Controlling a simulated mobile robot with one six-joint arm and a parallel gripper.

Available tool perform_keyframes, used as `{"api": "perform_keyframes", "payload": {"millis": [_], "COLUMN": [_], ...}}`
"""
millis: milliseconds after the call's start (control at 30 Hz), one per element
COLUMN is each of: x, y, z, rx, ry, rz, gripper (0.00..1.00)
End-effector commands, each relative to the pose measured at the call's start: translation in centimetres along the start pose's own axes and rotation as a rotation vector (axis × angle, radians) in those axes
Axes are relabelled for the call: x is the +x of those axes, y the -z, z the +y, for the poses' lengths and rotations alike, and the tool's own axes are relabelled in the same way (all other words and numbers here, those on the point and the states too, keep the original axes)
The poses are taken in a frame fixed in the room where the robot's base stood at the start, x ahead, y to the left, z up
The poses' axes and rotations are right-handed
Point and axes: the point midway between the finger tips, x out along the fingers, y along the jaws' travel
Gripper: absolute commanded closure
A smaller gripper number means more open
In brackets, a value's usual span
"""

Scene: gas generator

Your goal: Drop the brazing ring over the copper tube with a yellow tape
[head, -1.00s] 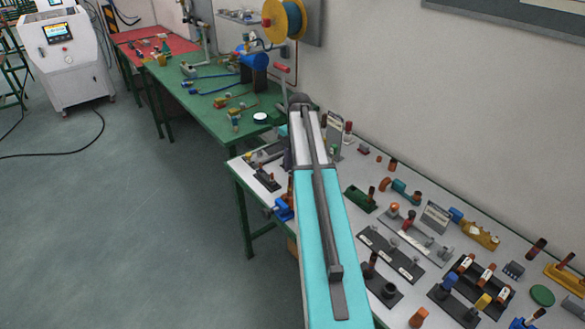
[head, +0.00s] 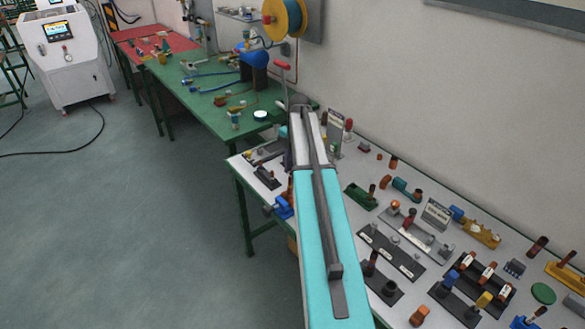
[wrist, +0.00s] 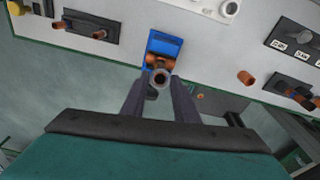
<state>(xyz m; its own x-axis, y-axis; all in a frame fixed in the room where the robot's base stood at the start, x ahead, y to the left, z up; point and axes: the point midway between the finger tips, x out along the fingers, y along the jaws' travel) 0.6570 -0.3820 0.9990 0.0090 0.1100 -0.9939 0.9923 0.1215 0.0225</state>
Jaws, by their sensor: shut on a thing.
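My gripper (wrist: 160,86) is shut on a small ring-shaped piece (wrist: 160,77), likely the brazing ring, held between its dark fingertips in the wrist view. Just beyond it is a blue fixture (wrist: 172,45) with a copper fitting (wrist: 165,61); I cannot tell whether the piece touches this fitting. The blue fixture also shows in the head view (head: 283,208), near the bench's left end. There my arm hides the gripper and ring. A yellow-marked piece (head: 484,300) stands on a black base at the lower right; I cannot tell whether it is the taped copper tube.
The grey bench (head: 365,215) carries many fixtures and copper parts. A black rack (head: 483,278) holds several labelled copper pieces. A lone copper piece (wrist: 246,78) stands near the bench edge in the wrist view. Open floor (head: 150,230) lies left of the bench.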

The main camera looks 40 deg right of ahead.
Motion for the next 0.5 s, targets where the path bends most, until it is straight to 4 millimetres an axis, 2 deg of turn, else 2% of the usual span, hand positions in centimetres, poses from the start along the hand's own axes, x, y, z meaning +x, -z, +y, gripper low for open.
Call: {"api": "perform_keyframes", "payload": {"millis": [500], "x": [0.64], "y": [0.01], "z": [0.00], "rx": [0.000], "ry": [0.000], "rz": [0.000], "gripper": [0.82]}}
